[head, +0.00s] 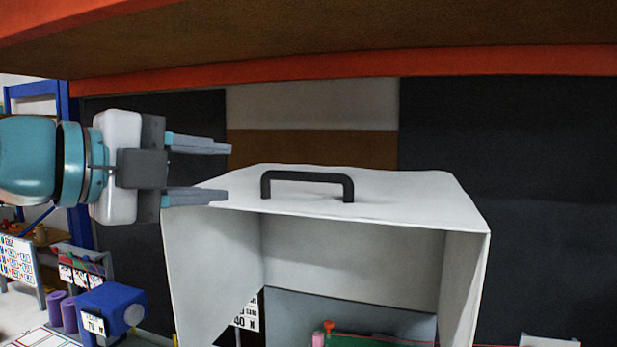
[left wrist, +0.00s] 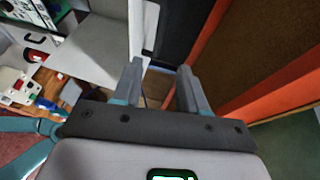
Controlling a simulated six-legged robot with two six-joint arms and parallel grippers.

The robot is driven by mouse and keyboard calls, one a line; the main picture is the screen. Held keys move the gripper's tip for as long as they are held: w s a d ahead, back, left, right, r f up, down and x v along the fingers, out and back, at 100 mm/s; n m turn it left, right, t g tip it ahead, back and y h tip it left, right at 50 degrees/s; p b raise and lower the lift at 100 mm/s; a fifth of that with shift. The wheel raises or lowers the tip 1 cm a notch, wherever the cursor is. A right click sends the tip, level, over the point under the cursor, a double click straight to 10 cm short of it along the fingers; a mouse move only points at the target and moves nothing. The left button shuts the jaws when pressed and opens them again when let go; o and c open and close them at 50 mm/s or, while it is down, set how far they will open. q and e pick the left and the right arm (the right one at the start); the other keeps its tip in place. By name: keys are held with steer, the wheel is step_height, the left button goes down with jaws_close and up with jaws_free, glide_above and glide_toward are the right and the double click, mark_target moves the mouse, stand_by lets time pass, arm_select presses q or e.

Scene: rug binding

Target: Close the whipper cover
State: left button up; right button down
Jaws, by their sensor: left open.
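The whipper cover (head: 400,190) is a pale grey, box-like hood in the middle of the head view, with its front side open towards me. A black bar handle (head: 308,177) stands on its top. My left gripper (head: 228,172) is open and empty at the left, its fingers pointing right. In the picture its tips are left of the handle, and the lower finger overlaps the cover's top left edge. I cannot tell whether it touches the cover. The left wrist view shows the open fingers (left wrist: 160,66) with nothing between them. My right gripper is not in view.
An orange-edged beam (head: 350,62) spans the top of the head view. Under the cover are a grey panel (head: 340,312) and a green part (head: 370,340) with an orange knob (head: 328,326). A blue box (head: 112,305) and purple rolls (head: 62,312) stand at lower left.

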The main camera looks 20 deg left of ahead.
mark_target(304, 176)
arm_select(q)
steer(key=p+x, duration=0.1)
steer(key=x, duration=0.4)
steer(key=p+x, duration=0.2)
steer(key=x, duration=0.3)
steer(key=p+x, duration=0.1)
steer(key=x, duration=0.4)
steer(key=shift+w+d+p, duration=0.2)
steer(key=shift+d+p, duration=0.1)
steer(key=shift+d, duration=0.25)
steer(key=shift+a+f, duration=0.1)
steer(key=shift+a, duration=0.15)
steer(key=shift+w+d+f, duration=0.15)
steer(key=shift+w+d, duration=0.3)
steer(key=shift+d, duration=0.05)
steer(key=shift+a, duration=0.1)
steer(key=c, duration=0.5)
steer(key=shift+s+a, duration=0.15)
jaws_close()
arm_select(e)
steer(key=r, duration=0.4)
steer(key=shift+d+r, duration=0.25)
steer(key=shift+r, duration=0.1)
